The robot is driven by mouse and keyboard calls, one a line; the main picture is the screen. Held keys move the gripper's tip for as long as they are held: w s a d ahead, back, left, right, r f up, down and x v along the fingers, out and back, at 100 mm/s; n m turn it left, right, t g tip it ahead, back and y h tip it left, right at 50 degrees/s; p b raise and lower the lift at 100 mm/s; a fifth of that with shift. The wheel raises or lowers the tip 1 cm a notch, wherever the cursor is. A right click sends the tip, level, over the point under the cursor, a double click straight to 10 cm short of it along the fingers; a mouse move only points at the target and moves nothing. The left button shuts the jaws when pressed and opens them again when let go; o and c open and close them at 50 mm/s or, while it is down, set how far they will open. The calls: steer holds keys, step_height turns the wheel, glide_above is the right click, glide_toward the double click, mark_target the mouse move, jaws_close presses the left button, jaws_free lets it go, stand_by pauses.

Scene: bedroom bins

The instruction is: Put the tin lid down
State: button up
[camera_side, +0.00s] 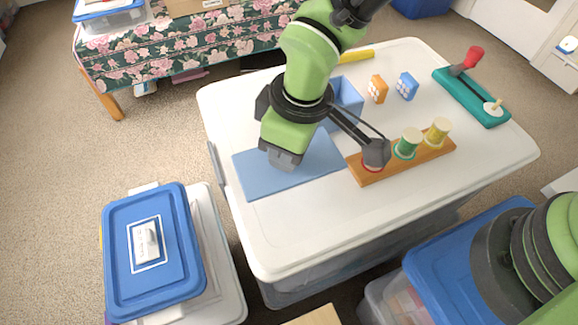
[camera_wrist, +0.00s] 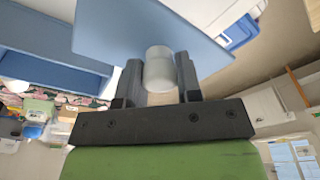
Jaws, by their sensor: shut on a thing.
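The tin lid (camera_side: 248,180) is a flat light-blue panel over the left part of the white table. My gripper (camera_side: 284,160) is above it, pointing down. In the wrist view, my gripper (camera_wrist: 160,75) is shut on a pale round knob (camera_wrist: 160,68) joined to the lid (camera_wrist: 125,30). In the side view my gripper hides the knob. I cannot tell whether the lid touches the table. An open blue tin (camera_side: 349,98) stands just behind the lid, partly hidden by my arm, and shows in the wrist view (camera_wrist: 50,68).
A wooden board (camera_side: 435,152) with green and yellow spools is right of the lid. Orange (camera_side: 377,89) and blue (camera_side: 406,86) blocks stand behind it. A teal base (camera_side: 470,95) with a red-knobbed lever is at the far right. The white table's (camera_side: 300,235) front is clear.

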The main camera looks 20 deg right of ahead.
steer(key=shift+f, duration=2.6)
steer(key=shift+f, duration=0.1)
steer(key=o, duration=0.9)
steer(key=shift+o, duration=0.2)
steer(key=r, duration=0.4)
steer(key=s+d+r, duration=0.1)
steer(key=r, duration=0.7)
steer(key=shift+s+d, duration=0.15)
steer(key=shift+r, duration=0.1)
